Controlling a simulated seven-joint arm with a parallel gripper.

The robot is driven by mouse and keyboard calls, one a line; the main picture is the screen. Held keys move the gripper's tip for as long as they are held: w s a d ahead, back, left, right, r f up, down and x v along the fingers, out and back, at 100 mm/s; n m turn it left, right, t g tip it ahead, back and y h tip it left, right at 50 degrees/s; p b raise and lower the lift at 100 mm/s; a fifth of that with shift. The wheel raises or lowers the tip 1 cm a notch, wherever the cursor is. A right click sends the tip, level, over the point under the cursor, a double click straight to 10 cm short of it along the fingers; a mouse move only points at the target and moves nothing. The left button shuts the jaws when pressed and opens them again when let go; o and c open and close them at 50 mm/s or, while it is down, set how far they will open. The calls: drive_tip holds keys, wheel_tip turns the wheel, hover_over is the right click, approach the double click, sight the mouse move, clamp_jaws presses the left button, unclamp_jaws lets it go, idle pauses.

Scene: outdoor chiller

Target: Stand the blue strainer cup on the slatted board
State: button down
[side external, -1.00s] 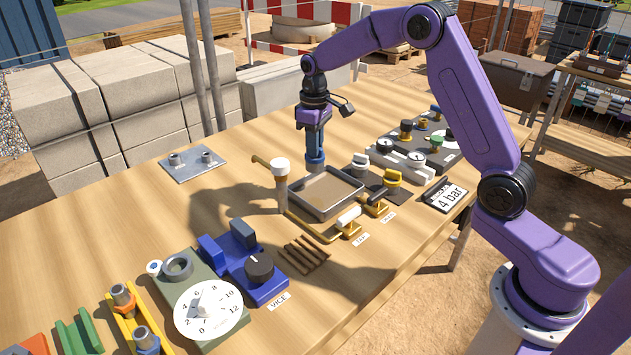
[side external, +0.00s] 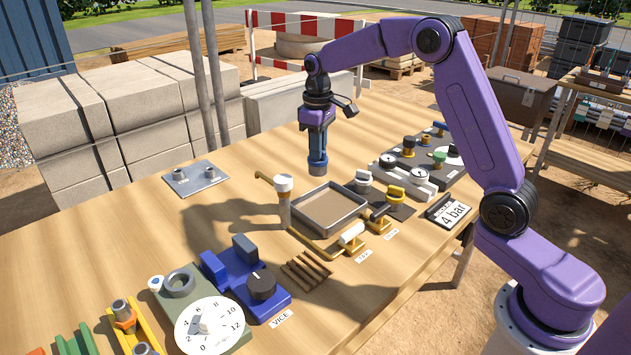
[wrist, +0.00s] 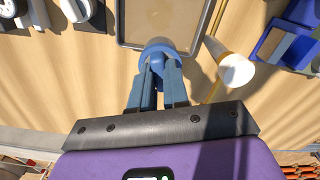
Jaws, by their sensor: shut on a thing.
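The blue strainer cup (side external: 318,168) hangs from my gripper (side external: 318,150), above and behind the shallow tray in the side view. In the wrist view, the cup (wrist: 160,48) shows as a blue rounded rim just past the fingertips. My gripper (wrist: 158,72) is shut on it; the fingers hide part of the cup. The slatted board (side external: 306,270) lies on the table in front of the tray, towards the camera and next to the blue vice. Its brown slats are bare.
The grey-rimmed tray (side external: 358,212) with a sandy floor lies under and in front of the cup. A tap post with a white top (side external: 284,184) stands left of it. A blue vice (side external: 245,277) is left of the board. Valves and gauges fill the right side.

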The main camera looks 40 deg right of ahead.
wheel_tip(320, 180, up, 5)
drive_tip(key=shift+f, duration=0.1)
drive_tip(key=s+a+n, duration=0.2)
drive_tip(key=s+a, duration=1.2)
drive_tip(key=a, duration=0.3)
drive_tip(key=f, duration=0.5)
drive_tip(key=shift+s+f, duration=0.1)
drive_tip(key=shift+s, duration=0.15)
drive_tip(key=shift+f, duration=2.5)
drive_tip(key=shift+f, duration=0.3)
drive_tip(key=shift+f, duration=1.15)
